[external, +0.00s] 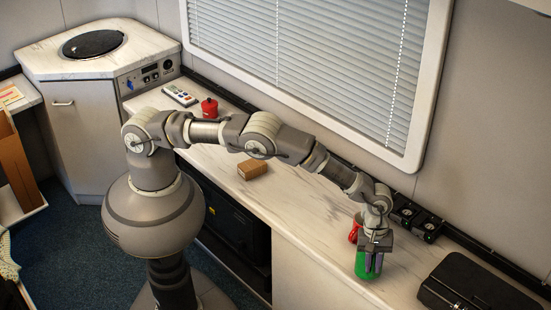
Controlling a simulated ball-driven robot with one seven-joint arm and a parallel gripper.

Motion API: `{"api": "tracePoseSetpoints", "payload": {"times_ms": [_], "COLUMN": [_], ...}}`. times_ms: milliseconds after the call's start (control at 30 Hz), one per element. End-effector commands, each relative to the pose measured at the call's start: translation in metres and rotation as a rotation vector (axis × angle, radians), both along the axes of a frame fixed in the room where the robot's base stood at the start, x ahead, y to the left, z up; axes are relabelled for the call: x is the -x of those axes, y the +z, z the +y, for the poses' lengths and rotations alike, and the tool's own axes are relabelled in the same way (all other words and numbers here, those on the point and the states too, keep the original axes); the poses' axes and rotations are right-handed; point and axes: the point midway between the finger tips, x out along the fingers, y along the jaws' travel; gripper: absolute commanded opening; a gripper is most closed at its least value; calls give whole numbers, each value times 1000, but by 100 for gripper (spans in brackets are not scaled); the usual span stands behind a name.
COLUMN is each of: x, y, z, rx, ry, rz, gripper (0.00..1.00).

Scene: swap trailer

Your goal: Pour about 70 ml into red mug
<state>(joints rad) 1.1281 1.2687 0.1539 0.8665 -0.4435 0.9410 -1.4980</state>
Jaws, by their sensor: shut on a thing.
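My gripper (373,262) is at the right part of the counter, pointing down. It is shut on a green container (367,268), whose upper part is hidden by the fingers. I cannot tell whether the container touches the counter or is held just above it. It looks about upright. A red mug (355,229) stands just behind and to the left of the green container, partly hidden by my wrist and gripper. What is inside the mug does not show.
A brown box (252,170) lies mid-counter. A red canister (210,108) and a remote-like device (180,95) are at the far left. A black case (475,288) lies at right. Black devices (417,219) stand along the wall. The counter (305,205) is clear between box and mug.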

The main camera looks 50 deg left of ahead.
Motion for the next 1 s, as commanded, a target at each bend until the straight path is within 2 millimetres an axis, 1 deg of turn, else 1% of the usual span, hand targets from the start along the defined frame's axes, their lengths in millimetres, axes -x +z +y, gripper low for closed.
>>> {"api": "tracePoseSetpoints", "payload": {"times_ms": [33,100,200,433,1000], "x": [6,8,11,13,13], "y": [-11,-19,-25,-26,-25], "z": [-5,-8,-10,-13,-13], "rx": [-35,-78,-122,-160,-164], "ry": [-9,-8,-8,-6,-6], "rz": [-41,-87,-131,-172,-173], "gripper": [0,0,0,0,0]}}
